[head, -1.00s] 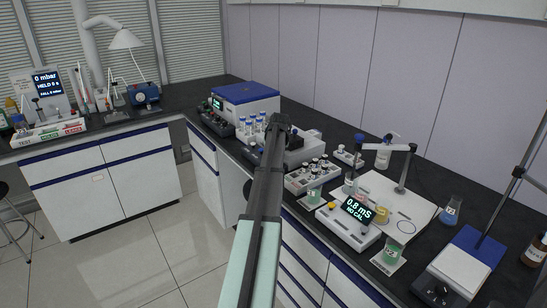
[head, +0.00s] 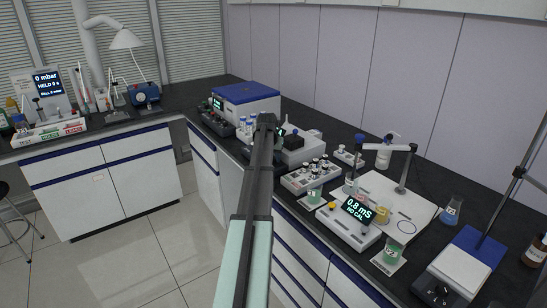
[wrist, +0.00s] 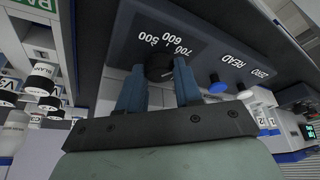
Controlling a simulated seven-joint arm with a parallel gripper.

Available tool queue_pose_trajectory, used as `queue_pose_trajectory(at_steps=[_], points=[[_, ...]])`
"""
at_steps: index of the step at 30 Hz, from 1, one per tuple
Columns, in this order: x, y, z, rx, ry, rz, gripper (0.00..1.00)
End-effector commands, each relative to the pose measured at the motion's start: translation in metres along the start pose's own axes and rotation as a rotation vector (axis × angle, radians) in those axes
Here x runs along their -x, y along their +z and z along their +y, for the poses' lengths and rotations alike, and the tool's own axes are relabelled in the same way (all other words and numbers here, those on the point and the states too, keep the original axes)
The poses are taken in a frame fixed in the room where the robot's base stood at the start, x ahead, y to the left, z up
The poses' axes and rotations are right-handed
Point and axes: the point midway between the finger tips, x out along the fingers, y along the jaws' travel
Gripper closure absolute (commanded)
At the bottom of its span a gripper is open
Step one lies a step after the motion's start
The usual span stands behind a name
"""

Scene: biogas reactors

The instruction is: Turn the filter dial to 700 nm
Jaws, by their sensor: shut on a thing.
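The filter dial (wrist: 159,66) is a small black knob in the wrist view, on a dark panel (wrist: 205,50) marked 500, 600 and 700. My gripper (wrist: 158,78) has its two blue fingers on either side of the dial and is shut on it. Which number the dial points to I cannot tell, as its pointer is not clear. In the head view my arm covers the dial, and the instrument (head: 294,150) with a dark block on top shows just right of the arm's far end.
A conductivity meter (head: 350,226) sits nearer.

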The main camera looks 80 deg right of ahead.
Motion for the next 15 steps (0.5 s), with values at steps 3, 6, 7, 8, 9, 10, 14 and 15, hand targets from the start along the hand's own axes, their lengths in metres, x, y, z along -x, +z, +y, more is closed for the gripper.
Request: queue_pose_trajectory(at_steps=[3,6,7,8,9,10,14,15], points=[[0.0001,-0.0001,-0.0007,-0.069,0.029,-0.001,0.96],[0.0001,-0.0002,-0.0010,-0.117,0.048,0.000,0.96],[0.0001,-0.0002,-0.0010,-0.128,0.053,0.000,0.96],[0.0001,-0.0002,-0.0010,-0.140,0.058,0.000,0.96],[0.0001,-0.0002,-0.0011,-0.152,0.064,0.000,0.96],[0.0001,-0.0001,-0.0012,-0.162,0.067,-0.001,0.96],[0.0001,0.0001,-0.0013,-0.189,0.078,-0.001,0.96],[0.0001,0.0002,-0.0013,-0.194,0.080,-0.001,0.96]])
